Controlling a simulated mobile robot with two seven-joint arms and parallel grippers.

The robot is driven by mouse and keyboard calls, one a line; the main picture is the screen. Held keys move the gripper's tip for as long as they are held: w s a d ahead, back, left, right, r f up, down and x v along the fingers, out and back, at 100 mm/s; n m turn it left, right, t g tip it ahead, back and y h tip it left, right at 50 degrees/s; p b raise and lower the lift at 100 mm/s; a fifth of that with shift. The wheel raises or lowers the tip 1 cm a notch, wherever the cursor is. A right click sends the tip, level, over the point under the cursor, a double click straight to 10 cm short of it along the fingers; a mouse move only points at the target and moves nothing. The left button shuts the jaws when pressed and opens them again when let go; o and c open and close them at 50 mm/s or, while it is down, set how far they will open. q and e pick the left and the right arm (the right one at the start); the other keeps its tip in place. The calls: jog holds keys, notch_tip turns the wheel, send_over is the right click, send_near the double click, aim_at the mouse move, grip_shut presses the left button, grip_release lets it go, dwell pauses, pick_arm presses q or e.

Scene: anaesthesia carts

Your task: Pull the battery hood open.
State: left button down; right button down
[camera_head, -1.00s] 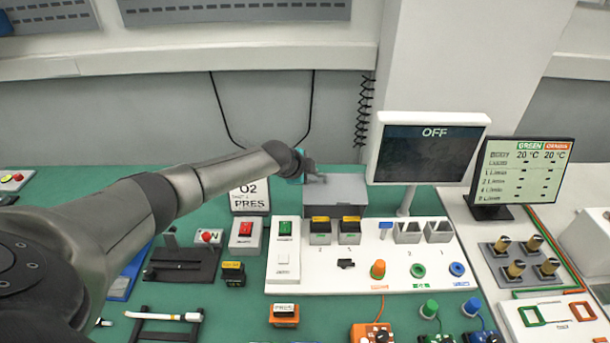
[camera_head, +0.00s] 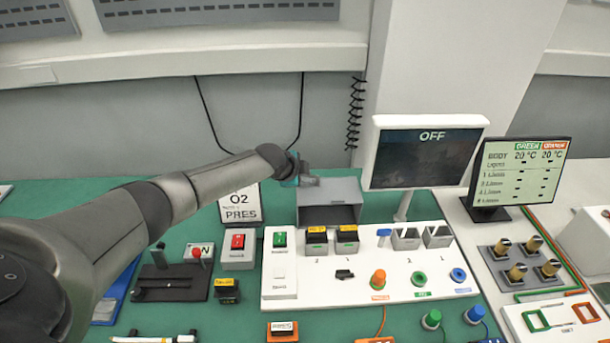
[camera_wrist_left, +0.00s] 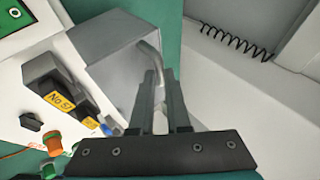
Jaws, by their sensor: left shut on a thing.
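The grey battery hood (camera_head: 338,190) stands at the back of the white panel, behind two black batteries with yellow labels (camera_head: 317,236). It is tilted up, and its open, darker inside faces the front. In the left wrist view the hood (camera_wrist_left: 125,45) shows as a grey box with a curved metal handle (camera_wrist_left: 152,58). My left gripper (camera_head: 309,180) is at the hood's left side. In the left wrist view its two fingers (camera_wrist_left: 161,90) are shut on the handle. The fingertips are small in the head view. My right gripper is in neither view.
An OFF monitor (camera_head: 425,155) stands close to the right of the hood. An O2 PRES sign (camera_head: 240,204) is to the left, below my left arm. A red-button switch box (camera_head: 238,248) and a black bracket (camera_head: 170,283) sit on the green table.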

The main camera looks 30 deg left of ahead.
pick_arm(q)
jog(key=c, duration=1.1)
grip_release()
jog(key=shift+w+a+r, duration=0.1)
jog(key=shift+w+r, duration=0.2)
jog(key=shift+r, duration=0.35)
jog(key=shift+c, duration=0.2)
jog(key=shift+o, duration=1.3)
jog(key=shift+s+f, duration=0.1)
jog(key=shift+f, duration=0.15)
jog(key=shift+s, duration=0.15)
jog(key=shift+s+r+p, duration=0.3)
jog(key=shift+s+r, duration=0.15)
jog(key=shift+r, duration=0.05)
jog(key=p+v, duration=0.1)
jog(key=v, duration=1.2)
jog(key=shift+s+r, duration=0.3)
jog(key=shift+w, duration=0.1)
